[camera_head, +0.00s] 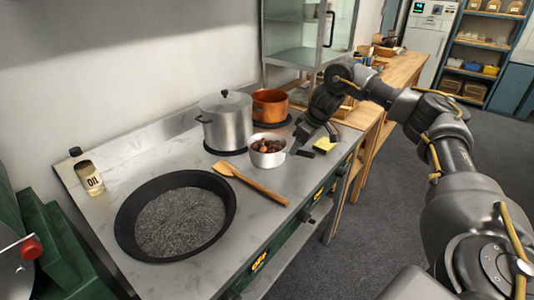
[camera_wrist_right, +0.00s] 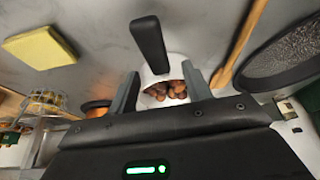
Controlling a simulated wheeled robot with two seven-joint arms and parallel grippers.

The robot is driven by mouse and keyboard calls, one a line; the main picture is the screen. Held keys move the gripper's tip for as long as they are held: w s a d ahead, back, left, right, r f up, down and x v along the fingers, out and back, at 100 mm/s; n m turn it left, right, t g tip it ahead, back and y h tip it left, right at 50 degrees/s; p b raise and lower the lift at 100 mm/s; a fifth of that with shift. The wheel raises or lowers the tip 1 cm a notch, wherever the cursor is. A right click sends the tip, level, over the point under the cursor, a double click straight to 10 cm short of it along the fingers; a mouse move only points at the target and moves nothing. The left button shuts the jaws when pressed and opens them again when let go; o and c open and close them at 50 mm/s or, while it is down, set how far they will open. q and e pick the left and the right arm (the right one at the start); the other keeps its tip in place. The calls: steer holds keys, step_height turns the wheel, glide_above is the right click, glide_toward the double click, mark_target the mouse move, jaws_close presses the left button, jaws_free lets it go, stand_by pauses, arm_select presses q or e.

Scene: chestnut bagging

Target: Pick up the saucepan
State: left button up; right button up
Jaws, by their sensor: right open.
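The saucepan (camera_head: 267,159) is a small light metal pan on the steel counter, holding brown chestnuts (camera_head: 267,146). Its dark handle (camera_head: 305,153) points right, toward the counter's front edge. My right gripper (camera_head: 315,138) is open above the handle side of the saucepan. In the right wrist view, the right gripper's (camera_wrist_right: 160,70) two fingers are spread, with the saucepan's handle (camera_wrist_right: 150,42) and the chestnuts (camera_wrist_right: 166,90) showing between them. I cannot tell whether the fingers touch the handle. My left gripper is not in view.
A wooden spatula (camera_head: 255,184) and a wide black pan (camera_head: 126,236) lie to the left. A lidded steel pot (camera_head: 226,122) and a copper pot (camera_head: 270,106) stand behind. A yellow sponge (camera_head: 324,144) lies to the right.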

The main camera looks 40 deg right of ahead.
mark_target(280, 153)
steer(key=x, duration=0.4)
steer(key=shift+s+d+p, duration=0.1)
steer(key=shift+s+p, duration=0.1)
steer(key=shift+p, duration=0.1)
steer(key=shift+w+f, duration=0.1)
steer(key=shift+f, duration=0.35)
steer(key=c, duration=0.9)
jaws_close()
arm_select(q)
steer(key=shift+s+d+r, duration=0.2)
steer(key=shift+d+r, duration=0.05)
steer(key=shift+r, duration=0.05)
arm_select(e)
steer(key=shift+w, duration=0.15)
